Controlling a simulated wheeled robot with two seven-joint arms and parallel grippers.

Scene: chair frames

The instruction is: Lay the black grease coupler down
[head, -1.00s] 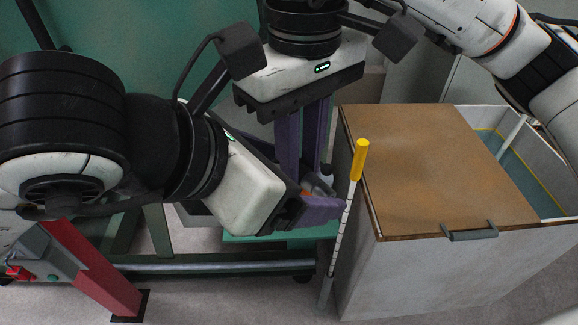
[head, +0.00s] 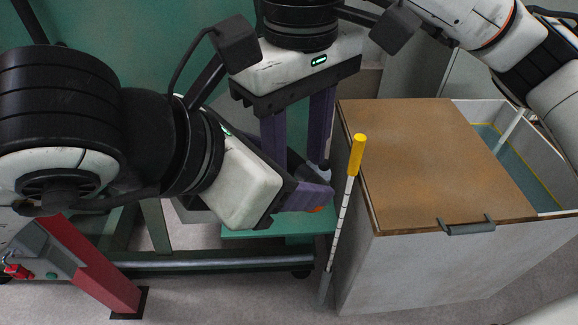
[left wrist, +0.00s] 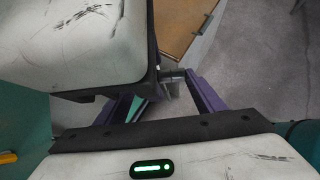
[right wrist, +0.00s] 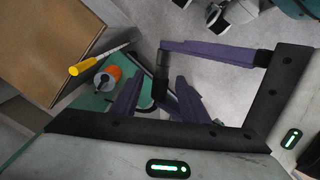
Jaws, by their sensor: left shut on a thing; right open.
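The black grease coupler (right wrist: 161,72) shows in the right wrist view as a dark upright cylinder at the tip of my left gripper (right wrist: 165,48), which is shut on it. My left gripper (head: 325,197) reaches in from the left in the head view, below my right gripper (head: 302,162). My right gripper (right wrist: 156,82) is open, its two purple fingers on either side of the coupler's lower part; I cannot tell whether they touch it. In the left wrist view the coupler (left wrist: 172,76) is a small dark piece, partly hidden by my right gripper's housing.
A brown-topped cabinet (head: 440,165) with a grey handle stands at right. A yellow-handled rod (head: 357,155) stands along its near left edge. An orange-and-white item (right wrist: 109,76) is over a teal surface (right wrist: 88,103).

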